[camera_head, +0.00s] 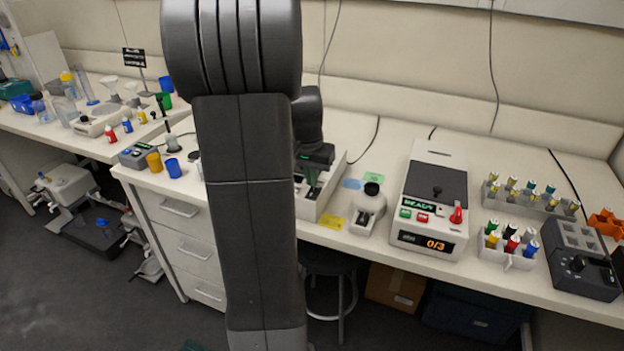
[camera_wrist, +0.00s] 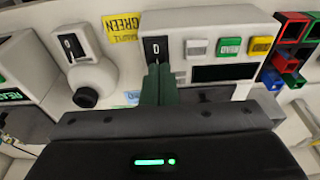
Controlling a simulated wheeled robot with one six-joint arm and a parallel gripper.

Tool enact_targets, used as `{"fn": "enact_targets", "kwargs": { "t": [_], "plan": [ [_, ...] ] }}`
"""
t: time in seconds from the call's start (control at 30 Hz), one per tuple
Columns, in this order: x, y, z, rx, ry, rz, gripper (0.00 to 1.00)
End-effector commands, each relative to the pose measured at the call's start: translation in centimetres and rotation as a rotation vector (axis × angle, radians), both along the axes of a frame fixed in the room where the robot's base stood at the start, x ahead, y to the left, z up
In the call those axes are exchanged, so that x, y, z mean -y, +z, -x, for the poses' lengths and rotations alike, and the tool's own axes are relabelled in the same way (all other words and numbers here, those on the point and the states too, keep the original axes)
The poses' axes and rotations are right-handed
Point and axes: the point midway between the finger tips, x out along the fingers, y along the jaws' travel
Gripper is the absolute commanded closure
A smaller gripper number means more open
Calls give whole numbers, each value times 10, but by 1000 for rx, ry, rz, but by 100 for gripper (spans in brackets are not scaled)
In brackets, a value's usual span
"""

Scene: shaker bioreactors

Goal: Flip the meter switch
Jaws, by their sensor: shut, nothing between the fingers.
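In the wrist view a white instrument (camera_wrist: 215,20) has a dark display, a row of white, green and yellow buttons and a black switch (camera_wrist: 155,49) marked 0. I take it to be the meter, but no name on it is legible. My gripper (camera_wrist: 158,70) is shut and empty. Its dark green fingertips are just below the switch in that view; I cannot tell whether they touch it. In the head view my gripper (camera_head: 313,188) is over a white instrument (camera_head: 305,207), which my arm partly hides. The switch cannot be made out there.
A small white device (camera_wrist: 92,75) with a black knob and its own 0 switch stands beside the instrument. A yellow card (camera_wrist: 122,27) lies between them. A white machine (camera_head: 428,225) reading READY and 0/3 stands to the right. Coloured bins (camera_wrist: 290,50) are near the instrument.

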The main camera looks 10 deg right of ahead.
Motion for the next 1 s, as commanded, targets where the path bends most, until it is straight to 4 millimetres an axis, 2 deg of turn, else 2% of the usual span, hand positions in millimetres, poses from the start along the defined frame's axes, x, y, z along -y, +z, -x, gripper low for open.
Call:
{"fn": "enact_targets", "kwargs": {
  "t": [0.2, 0.6, 1.0],
  "plan": [
    [2, -14, -2, 0, 0, 0, 100],
    [2, -14, -3, -7, 0, -4, 100],
    [6, -23, -8, -170, -3, -111, 100]
  ]
}}
